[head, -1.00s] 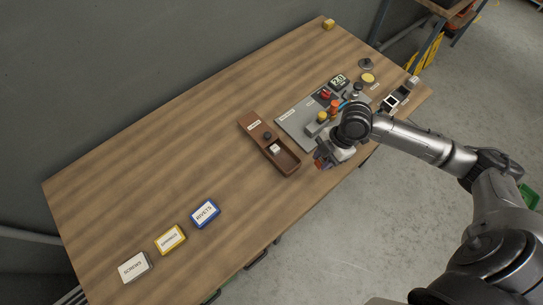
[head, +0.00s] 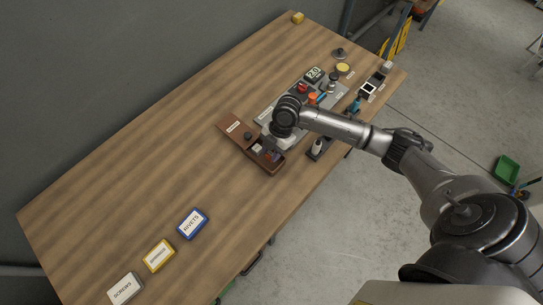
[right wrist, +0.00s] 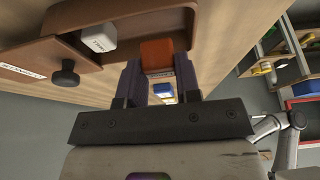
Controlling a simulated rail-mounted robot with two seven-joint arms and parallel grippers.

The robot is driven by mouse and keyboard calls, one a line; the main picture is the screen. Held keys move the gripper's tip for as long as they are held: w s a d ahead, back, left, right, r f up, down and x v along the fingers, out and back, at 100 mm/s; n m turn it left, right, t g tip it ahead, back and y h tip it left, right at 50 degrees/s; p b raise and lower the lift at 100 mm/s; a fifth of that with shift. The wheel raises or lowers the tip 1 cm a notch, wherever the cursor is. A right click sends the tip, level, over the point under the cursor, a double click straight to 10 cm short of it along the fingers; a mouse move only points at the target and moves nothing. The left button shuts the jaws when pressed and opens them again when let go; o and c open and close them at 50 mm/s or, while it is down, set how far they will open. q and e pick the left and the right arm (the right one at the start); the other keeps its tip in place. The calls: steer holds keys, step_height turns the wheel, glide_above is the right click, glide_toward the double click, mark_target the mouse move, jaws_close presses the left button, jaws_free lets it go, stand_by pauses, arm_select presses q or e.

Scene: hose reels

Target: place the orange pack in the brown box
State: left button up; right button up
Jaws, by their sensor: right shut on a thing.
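The brown box (head: 256,164) is a long tray on the wooden table, near its front edge. It has a label and a dark knob (head: 248,136) toward its left part. A white labelled pack (right wrist: 102,38) lies in its open part. My right gripper (head: 272,155) is over the right end of the box. In the right wrist view its fingers are shut on the orange pack (right wrist: 157,54), which shows at the open right part of the box. I cannot tell whether the pack touches the box floor. The arm partly hides this end. My left gripper is not in view.
A grey panel (head: 263,112) with buttons and a display stands just beyond the box. Labelled white, yellow and blue (head: 192,224) boxes lie at the near left. A small yellow block (head: 297,18) is at the far corner. The table's middle left is clear.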

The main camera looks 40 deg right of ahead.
steer(key=shift+f, duration=2.05)
steer(key=shift+f, duration=0.1)
steer(key=o, duration=0.6)
